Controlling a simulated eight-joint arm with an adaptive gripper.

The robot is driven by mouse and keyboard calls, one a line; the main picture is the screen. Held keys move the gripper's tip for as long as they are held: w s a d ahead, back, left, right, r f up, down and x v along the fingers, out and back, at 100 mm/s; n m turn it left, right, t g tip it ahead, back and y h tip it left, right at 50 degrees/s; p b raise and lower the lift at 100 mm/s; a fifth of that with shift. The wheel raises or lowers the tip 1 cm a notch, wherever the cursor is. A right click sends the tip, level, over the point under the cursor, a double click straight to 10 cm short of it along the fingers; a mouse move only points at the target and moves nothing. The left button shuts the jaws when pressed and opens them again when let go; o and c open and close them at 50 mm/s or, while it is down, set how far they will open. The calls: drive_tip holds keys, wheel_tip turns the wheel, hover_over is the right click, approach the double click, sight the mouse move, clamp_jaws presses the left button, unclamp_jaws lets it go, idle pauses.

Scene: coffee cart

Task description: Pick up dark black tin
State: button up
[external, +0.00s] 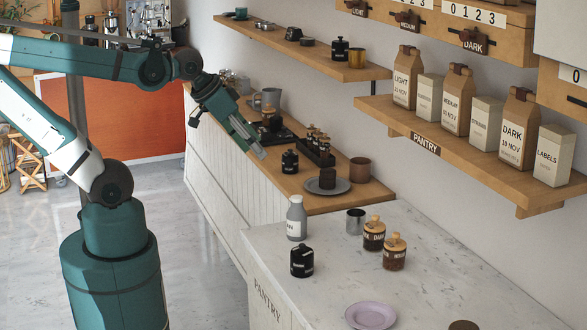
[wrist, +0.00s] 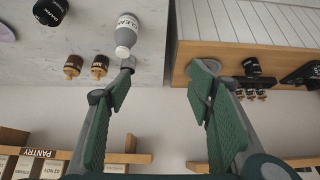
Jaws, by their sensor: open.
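Three black tins with pale labels are in view, and the lettering is too small to read for certain. One tin (external: 302,262) stands on the marble counter and also shows at the top left of the wrist view (wrist: 50,10). Another tin (external: 290,161) stands on the wooden counter and shows on the right of the wrist view (wrist: 252,67). A third tin (external: 339,50) stands on the upper wooden shelf. My gripper (external: 261,153) is open and empty above the wooden counter, apart from all the tins. Its spread fingers show in the wrist view (wrist: 168,70).
A white-grey bottle (external: 296,218), a metal cup (external: 355,221) and two wooden-lidded jars (external: 374,235) (external: 394,253) stand near the marble-counter tin. A grey plate (external: 328,187) bears a dark item. The pantry shelf (external: 470,150) holds several bags. The marble front is mostly clear.

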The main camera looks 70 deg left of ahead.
drive_tip(key=shift+d, duration=0.1)
drive_tip(key=m+g+p, duration=0.6)
drive_tip(key=m+g, duration=0.1)
drive_tip(key=m, duration=1.5)
approach(302, 244)
drive_tip(key=f, duration=0.5)
drive_tip(key=shift+w+a+f, duration=0.2)
drive_tip(key=shift+w+f, duration=0.05)
drive_tip(key=shift+f, duration=0.05)
drive_tip(key=shift+s+d+f+m, duration=0.15)
drive_tip(key=shift+d+f+m, duration=0.2)
drive_tip(key=shift+m, duration=0.15)
drive_tip(key=shift+f, duration=0.15)
drive_tip(key=shift+f, duration=1.15)
drive_tip(key=shift+f, duration=0.1)
drive_tip(key=shift+f, duration=2.5)
